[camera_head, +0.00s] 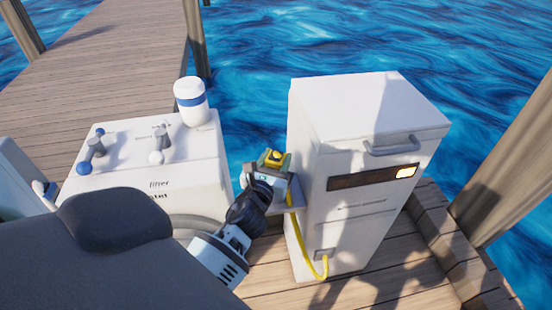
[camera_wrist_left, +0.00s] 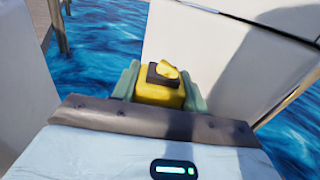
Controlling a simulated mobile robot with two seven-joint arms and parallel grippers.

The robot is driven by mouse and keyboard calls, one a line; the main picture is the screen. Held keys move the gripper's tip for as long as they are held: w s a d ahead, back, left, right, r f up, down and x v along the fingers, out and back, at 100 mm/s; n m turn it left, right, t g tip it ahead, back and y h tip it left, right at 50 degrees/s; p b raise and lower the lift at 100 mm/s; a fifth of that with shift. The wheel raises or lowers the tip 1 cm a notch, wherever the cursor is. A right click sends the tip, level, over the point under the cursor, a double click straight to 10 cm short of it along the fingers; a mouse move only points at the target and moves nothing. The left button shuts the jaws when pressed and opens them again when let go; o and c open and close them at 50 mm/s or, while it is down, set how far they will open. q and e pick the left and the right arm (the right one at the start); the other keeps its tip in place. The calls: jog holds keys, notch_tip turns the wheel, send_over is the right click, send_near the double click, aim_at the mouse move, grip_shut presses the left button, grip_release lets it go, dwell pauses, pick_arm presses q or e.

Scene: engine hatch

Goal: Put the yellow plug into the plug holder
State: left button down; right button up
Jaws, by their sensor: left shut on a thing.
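The yellow plug (camera_head: 274,158) is between the fingers of my left gripper (camera_head: 268,172), beside the left side of the white cabinet in the head view. In the left wrist view the yellow plug (camera_wrist_left: 160,90) has a dark top part and sits between the two green-grey fingers of my left gripper (camera_wrist_left: 158,86), which is shut on it. A yellow cable (camera_head: 304,252) hangs below and runs to a socket low on the cabinet front. A grey shelf (camera_head: 297,194) on the cabinet's side is partly hidden by my gripper; I cannot tell whether the plug touches it. My right gripper is not in view.
The white cabinet (camera_head: 366,110) with a handle stands at right. The white filter box (camera_head: 190,160) with valves and a white-blue canister (camera_head: 190,102) stands at left. A narrow gap separates them. Wooden posts and water surround the dock.

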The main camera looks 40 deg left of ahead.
pick_arm(q)
jog(key=shift+f, duration=0.2)
jog(key=c, duration=0.7)
grip_release()
jog(key=shift+s, duration=0.15)
jog(key=v, duration=0.7)
jog(key=shift+s+d, duration=0.15)
jog(key=shift+s, duration=0.15)
